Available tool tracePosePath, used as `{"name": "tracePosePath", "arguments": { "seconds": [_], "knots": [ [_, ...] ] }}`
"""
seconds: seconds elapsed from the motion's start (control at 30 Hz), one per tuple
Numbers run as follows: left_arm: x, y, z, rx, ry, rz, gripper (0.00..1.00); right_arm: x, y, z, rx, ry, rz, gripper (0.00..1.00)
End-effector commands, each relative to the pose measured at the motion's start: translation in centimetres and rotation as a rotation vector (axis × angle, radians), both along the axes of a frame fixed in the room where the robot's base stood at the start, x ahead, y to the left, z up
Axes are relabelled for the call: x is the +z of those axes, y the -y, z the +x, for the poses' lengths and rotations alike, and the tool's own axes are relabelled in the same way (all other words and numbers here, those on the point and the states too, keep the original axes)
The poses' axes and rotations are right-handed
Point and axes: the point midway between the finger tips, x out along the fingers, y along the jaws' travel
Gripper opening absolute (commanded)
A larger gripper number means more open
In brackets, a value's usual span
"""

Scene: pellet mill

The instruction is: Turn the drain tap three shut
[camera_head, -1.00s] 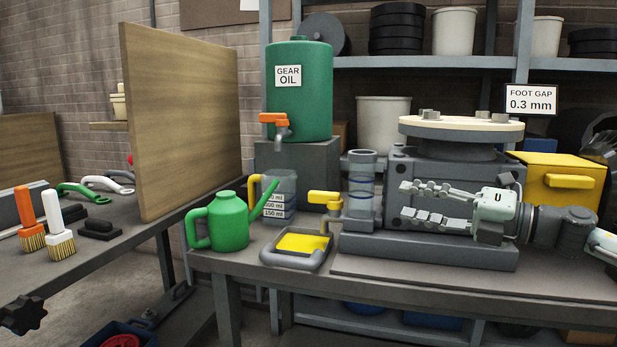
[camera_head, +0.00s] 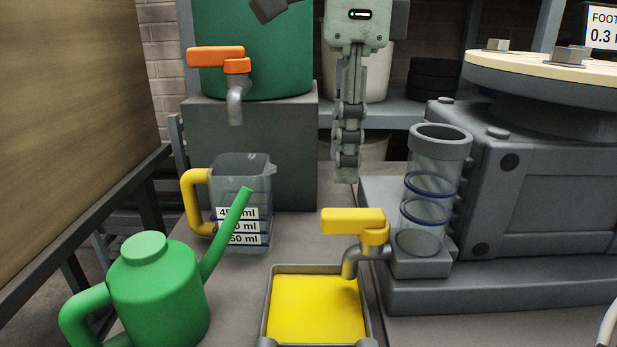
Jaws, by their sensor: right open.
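The drain tap has a yellow lever (camera_head: 352,220) on a grey body, low at the foot of the clear sight glass (camera_head: 428,190). Its lever points left, and its spout hangs over the tray (camera_head: 266,308) with a yellow inside. No stream shows from the spout. No number shows on the tap. My right gripper (camera_head: 346,165) points straight down above and behind the lever in the picture, apart from it. Its fingers are seen edge-on and open, with nothing between them. My left gripper is not in view.
A green oil can (camera_head: 155,295) stands left of the tray, its spout leaning toward the measuring jug (camera_head: 262,180). The green gear oil drum (camera_head: 285,70) with an orange tap (camera_head: 217,57) is behind. The grey mill housing (camera_head: 550,190) fills the right.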

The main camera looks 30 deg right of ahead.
Motion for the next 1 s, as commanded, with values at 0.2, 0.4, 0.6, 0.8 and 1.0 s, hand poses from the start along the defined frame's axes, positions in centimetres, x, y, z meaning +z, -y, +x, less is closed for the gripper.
{"name": "tracePosePath", "arguments": {
  "seconds": [0.2, 0.4, 0.6, 0.8, 1.0],
  "knots": [
    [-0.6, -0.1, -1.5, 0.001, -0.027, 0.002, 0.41, -1.9, 0.2, -0.3, 0.009, -0.007, -0.029, 0.41],
    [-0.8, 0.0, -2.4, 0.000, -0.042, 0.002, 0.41, -5.2, 0.2, -0.3, 0.008, -0.007, -0.025, 0.41],
    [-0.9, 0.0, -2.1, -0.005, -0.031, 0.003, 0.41, -7.2, 0.2, -0.3, 0.006, -0.006, -0.025, 0.41],
    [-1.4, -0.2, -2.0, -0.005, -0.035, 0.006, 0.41, -7.7, 0.2, -0.2, 0.006, -0.003, -0.024, 0.41],
    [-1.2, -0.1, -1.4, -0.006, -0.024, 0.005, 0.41, -7.7, 0.2, -0.2, 0.006, -0.003, -0.024, 0.33]
  ]
}}
